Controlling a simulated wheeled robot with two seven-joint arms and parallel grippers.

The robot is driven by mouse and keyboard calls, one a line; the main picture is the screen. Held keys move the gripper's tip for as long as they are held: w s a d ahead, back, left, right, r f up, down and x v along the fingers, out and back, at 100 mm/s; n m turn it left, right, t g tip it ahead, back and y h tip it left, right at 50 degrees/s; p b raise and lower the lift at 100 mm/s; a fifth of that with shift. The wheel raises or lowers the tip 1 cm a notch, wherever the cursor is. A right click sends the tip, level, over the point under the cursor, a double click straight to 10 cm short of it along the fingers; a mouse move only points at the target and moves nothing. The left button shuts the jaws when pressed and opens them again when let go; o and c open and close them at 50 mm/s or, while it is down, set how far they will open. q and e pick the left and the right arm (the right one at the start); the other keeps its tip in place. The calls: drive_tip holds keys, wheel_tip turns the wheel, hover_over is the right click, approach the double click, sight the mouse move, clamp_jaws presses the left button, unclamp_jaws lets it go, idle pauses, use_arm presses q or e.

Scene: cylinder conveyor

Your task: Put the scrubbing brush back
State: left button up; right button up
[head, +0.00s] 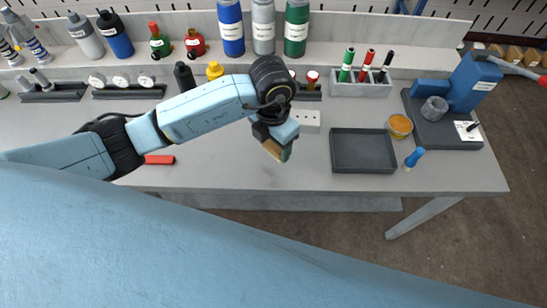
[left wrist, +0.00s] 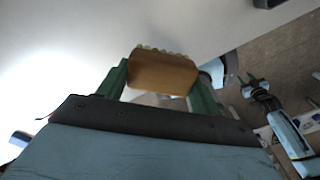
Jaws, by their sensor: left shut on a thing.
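The scrubbing brush (left wrist: 162,73) has a tan wooden block and pale bristles along its far edge in the left wrist view. My left gripper (left wrist: 160,88) is shut on it, with one green finger on each side of the block. In the head view my left gripper (head: 280,150) holds the brush over the middle of the workbench, left of the dark tray. The arm and wrist hide most of the brush there, and its height above the bench is hard to tell. My right gripper is not clearly shown in the head view.
A dark grey tray (head: 362,168) lies empty on the workbench (head: 230,175). Right of it are an orange-lidded jar (head: 399,126), a blue-handled tool (head: 413,158) and a blue stand (head: 470,85). A rack with markers (head: 360,88) and several bottles line the back. A red object (head: 160,159) lies left.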

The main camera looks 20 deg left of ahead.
use_arm(q)
wheel_tip(320, 180, down, 3)
wheel_tip(320, 180, down, 3)
drive_tip(key=shift+f+b, duration=0.1)
drive_tip(key=shift+b, duration=0.3)
use_arm(e)
drive_tip(key=shift+d+f, duration=0.4)
drive_tip(key=shift+d, duration=0.35)
use_arm(q)
drive_tip(key=shift+f, duration=0.15)
use_arm(e)
drive_tip(key=shift+f, duration=0.1)
use_arm(q)
drive_tip(key=o, duration=1)
drive_tip(key=shift+c, duration=0.2)
use_arm(e)
drive_tip(key=shift+a, duration=0.2)
